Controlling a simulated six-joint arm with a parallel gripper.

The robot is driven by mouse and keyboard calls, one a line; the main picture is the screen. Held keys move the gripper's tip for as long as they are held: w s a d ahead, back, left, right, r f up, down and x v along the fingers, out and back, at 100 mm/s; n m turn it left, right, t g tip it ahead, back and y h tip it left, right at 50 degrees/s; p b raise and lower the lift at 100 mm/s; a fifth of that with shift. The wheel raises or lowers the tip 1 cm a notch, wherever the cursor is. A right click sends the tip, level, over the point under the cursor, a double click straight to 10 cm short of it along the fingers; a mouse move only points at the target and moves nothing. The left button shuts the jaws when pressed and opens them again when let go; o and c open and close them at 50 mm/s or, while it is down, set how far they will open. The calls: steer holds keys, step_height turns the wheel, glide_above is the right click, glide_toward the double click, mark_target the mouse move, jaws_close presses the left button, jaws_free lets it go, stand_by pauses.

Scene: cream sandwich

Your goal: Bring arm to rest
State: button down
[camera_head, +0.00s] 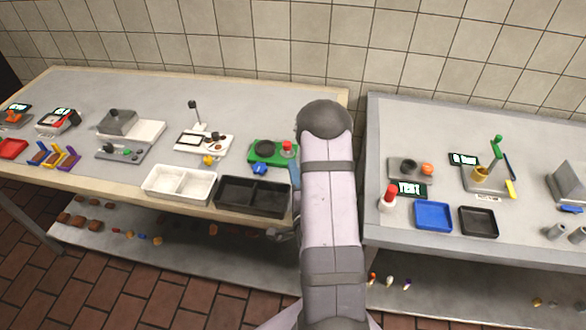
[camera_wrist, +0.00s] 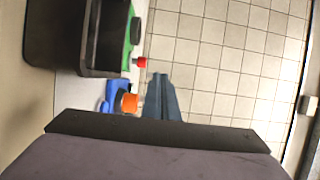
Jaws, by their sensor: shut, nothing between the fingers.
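My gripper (camera_wrist: 159,80) shows in the wrist view as two blue-grey fingers close together, shut and empty. It points toward the tiled wall, with nothing touching its tips. In the head view my raised arm stands in front of the gap between the two tables and hides most of my gripper. A narrow blue-grey piece beside the arm may be part of it, but I cannot tell for sure.
The left table (camera_head: 230,95) holds a green device (camera_head: 266,151), a white tray (camera_head: 180,184) and a black tray (camera_head: 252,197). The right table (camera_head: 400,110) holds a blue tray (camera_head: 433,216), a dark tray (camera_head: 478,221) and a red-capped bottle (camera_head: 388,198). Lower shelves carry small items.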

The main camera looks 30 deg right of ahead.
steer(key=shift+s+a, duration=0.25)
